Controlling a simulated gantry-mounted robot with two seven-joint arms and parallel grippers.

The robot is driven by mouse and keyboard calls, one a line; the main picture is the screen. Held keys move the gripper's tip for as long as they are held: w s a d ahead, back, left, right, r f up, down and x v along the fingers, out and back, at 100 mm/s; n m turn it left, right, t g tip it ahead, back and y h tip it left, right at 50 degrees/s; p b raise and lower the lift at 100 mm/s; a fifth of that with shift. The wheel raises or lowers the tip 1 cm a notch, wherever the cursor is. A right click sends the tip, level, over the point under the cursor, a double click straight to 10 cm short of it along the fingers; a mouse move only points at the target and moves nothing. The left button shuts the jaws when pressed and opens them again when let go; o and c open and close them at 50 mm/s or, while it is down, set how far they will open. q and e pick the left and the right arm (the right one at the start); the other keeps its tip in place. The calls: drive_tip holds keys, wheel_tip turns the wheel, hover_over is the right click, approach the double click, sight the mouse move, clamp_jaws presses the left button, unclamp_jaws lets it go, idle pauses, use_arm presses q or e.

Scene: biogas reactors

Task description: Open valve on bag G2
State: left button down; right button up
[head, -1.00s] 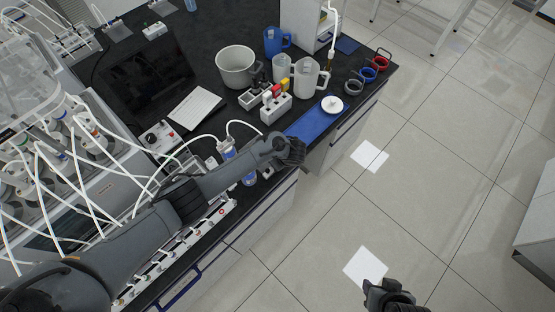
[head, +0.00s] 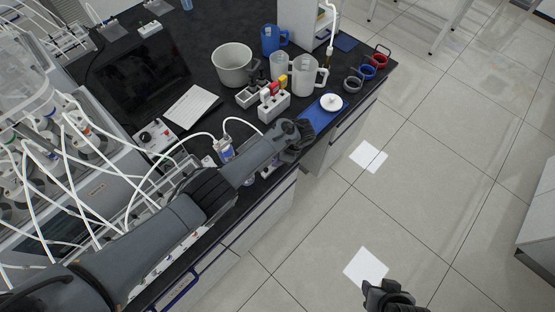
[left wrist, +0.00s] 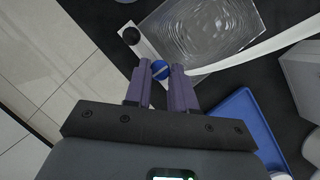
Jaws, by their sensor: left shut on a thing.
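In the left wrist view, a round blue valve knob (left wrist: 160,68) sits at the edge of a white strip (left wrist: 150,52). My left gripper (left wrist: 161,72) has one finger on each side of it and is shut on it. A black knob (left wrist: 131,36) is on the same strip, farther up. A clear, rippled bag (left wrist: 205,30) lies beside the strip; no G2 label is readable. In the head view, my left gripper (head: 303,140) is over the bench's front edge, and its hand hides the valve. My right gripper (head: 388,298) is low over the floor, partly cut off; its fingers are unclear.
A blue tray (head: 316,119) with a white round piece (head: 331,102) lies just past my left gripper; it also shows in the left wrist view (left wrist: 240,112). A rack (head: 272,107), pitchers (head: 306,76) and a pot (head: 232,66) stand behind. White tubes (head: 205,136) cross the bench at left.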

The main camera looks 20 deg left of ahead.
use_arm(q)
drive_tip(key=shift+n, duration=0.5)
drive_tip(key=c, duration=0.9)
unclamp_jaws()
drive_tip(key=shift+c, duration=0.2)
drive_tip(key=shift+w+d+r, duration=0.1)
drive_tip(key=shift+d+r, duration=0.05)
drive_tip(key=shift+r, duration=0.35)
drive_tip(key=p+v, duration=0.2)
drive_tip(key=v, duration=0.7)
drive_tip(key=shift+w+r, duration=0.2)
drive_tip(key=shift+r, duration=0.15)
drive_tip(key=shift+d, duration=0.15)
